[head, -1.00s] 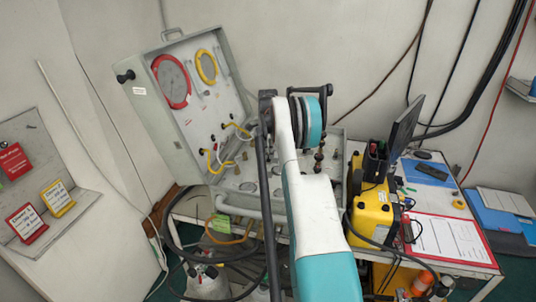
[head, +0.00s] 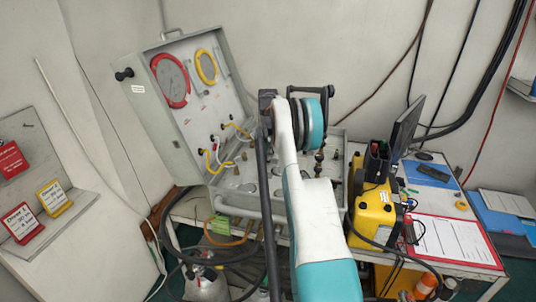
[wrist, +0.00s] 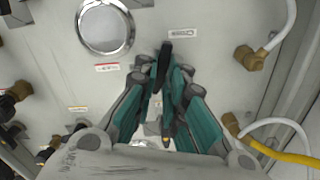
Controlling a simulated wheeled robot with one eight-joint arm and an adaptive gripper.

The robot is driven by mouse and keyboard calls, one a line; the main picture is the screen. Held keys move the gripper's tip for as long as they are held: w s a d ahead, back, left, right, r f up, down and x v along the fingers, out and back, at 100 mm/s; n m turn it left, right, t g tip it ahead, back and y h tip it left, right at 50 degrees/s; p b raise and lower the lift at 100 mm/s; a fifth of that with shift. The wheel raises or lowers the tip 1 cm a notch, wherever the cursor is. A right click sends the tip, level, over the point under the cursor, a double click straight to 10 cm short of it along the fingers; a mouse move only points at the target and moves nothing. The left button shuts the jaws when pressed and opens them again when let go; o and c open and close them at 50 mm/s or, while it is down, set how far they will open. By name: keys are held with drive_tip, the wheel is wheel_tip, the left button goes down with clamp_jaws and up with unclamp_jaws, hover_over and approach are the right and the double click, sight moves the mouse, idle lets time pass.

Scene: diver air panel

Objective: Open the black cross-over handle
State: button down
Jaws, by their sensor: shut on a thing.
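In the wrist view, my gripper (wrist: 168,92) reaches onto the grey panel face, its two teal-padded fingers closed around a black handle (wrist: 164,58). The handle's dark end sticks out beyond the fingertips, close to a small white label (wrist: 183,33). The rest of the handle is hidden between the fingers. In the head view, the open grey air panel case (head: 150,118) stands on the table, and my arm covers the part of it where my gripper works, so the gripper and handle are hidden there.
Brass fittings (wrist: 249,58) with white and yellow hoses sit right of the gripper in the wrist view. A round gauge (wrist: 106,27) is at upper left. In the head view, a yellow box (head: 372,212) and a monitor (head: 407,127) stand right of the case.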

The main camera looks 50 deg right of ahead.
drive_tip(key=shift+n, duration=1.3)
drive_tip(key=shift+r+n, duration=0.1)
drive_tip(key=shift+n, duration=0.2)
drive_tip(key=c, duration=1.7)
unclamp_jaws()
drive_tip(key=shift+o, duration=0.2)
wheel_tip(320, 180, up, 12)
